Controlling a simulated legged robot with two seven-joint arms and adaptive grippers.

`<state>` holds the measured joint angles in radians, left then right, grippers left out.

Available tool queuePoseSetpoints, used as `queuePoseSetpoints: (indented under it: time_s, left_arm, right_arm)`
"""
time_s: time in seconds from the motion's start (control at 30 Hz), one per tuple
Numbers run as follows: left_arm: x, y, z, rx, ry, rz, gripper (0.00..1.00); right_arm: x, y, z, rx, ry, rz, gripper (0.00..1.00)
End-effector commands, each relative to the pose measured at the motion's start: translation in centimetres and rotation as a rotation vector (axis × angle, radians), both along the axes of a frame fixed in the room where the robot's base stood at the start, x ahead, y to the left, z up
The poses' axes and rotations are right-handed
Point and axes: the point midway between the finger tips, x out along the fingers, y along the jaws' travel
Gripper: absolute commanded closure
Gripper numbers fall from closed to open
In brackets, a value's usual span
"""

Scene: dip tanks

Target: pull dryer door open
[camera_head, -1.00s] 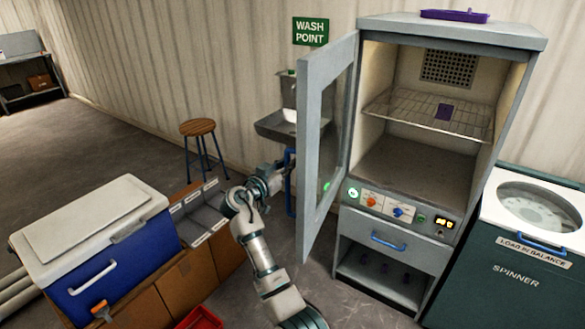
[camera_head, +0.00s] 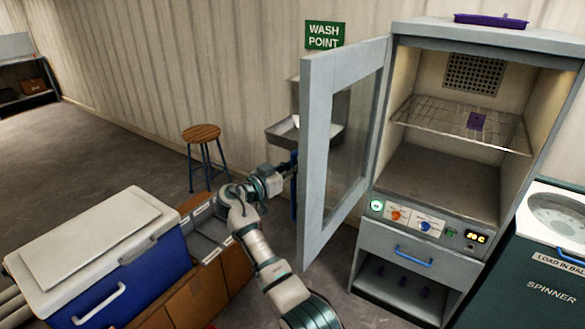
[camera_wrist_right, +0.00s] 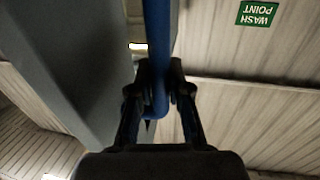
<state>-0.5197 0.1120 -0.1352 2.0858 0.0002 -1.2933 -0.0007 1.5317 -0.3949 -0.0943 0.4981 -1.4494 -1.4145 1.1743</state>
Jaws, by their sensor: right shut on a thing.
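The grey dryer door (camera_head: 315,150), with a glass pane, stands wide open to the left of the dryer cabinet (camera_head: 445,185) in the head view. In the right wrist view a blue vertical bar, the door handle (camera_wrist_right: 158,45), runs between the fingers of my right gripper (camera_wrist_right: 157,95). The right gripper is shut on this handle. In the head view the right gripper (camera_head: 290,166) is at the outer side of the door, partly hidden by its free edge. My left gripper is not in view.
Inside the dryer is a wire rack (camera_head: 450,125) with a small purple piece (camera_head: 476,121). A sink (camera_head: 285,132) and a stool (camera_head: 201,135) stand behind the door. A blue cooler (camera_head: 130,275) is left of my arm; a spinner (camera_head: 540,270) is at right.

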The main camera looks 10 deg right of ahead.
Motion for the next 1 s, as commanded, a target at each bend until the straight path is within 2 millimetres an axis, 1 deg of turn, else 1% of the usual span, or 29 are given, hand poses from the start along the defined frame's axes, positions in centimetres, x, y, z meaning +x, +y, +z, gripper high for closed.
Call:
queuePoseSetpoints:
  time_s: [0.03, 0.13, 0.17, 0.2, 0.27, 0.57, 0.67, 0.77, 1.0]
  left_arm:
    - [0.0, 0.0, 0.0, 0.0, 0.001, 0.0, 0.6]
    - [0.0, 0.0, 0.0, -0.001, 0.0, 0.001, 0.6]
    - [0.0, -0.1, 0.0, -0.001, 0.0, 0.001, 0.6]
    - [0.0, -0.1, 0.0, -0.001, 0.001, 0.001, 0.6]
    - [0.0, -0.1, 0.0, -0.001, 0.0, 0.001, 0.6]
    - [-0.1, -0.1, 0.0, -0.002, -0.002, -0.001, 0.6]
    - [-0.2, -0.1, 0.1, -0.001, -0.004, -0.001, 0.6]
    - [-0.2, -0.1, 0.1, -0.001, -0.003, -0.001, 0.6]
    - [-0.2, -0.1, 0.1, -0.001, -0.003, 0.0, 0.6]
  right_arm:
    - [0.0, 0.0, -0.3, 0.002, 0.005, 0.0, 1.0]
    - [0.0, 0.1, -0.3, 0.002, 0.005, 0.0, 1.0]
    - [0.0, 0.1, -0.3, 0.001, 0.006, 0.0, 0.8]
    - [0.0, 0.1, -0.3, 0.0, 0.005, -0.001, 0.71]
    - [0.0, 0.2, -0.2, -0.001, 0.004, -0.001, 0.57]
    - [-0.1, 0.3, 0.0, -0.002, 0.001, 0.0, 0.57]
    - [-0.3, 0.7, 0.0, -0.002, 0.0, 0.0, 0.57]
    - [-1.0, 1.7, 0.0, -0.003, -0.002, 0.0, 0.57]
    - [-3.8, 6.1, 0.0, -0.005, -0.001, 0.001, 0.57]
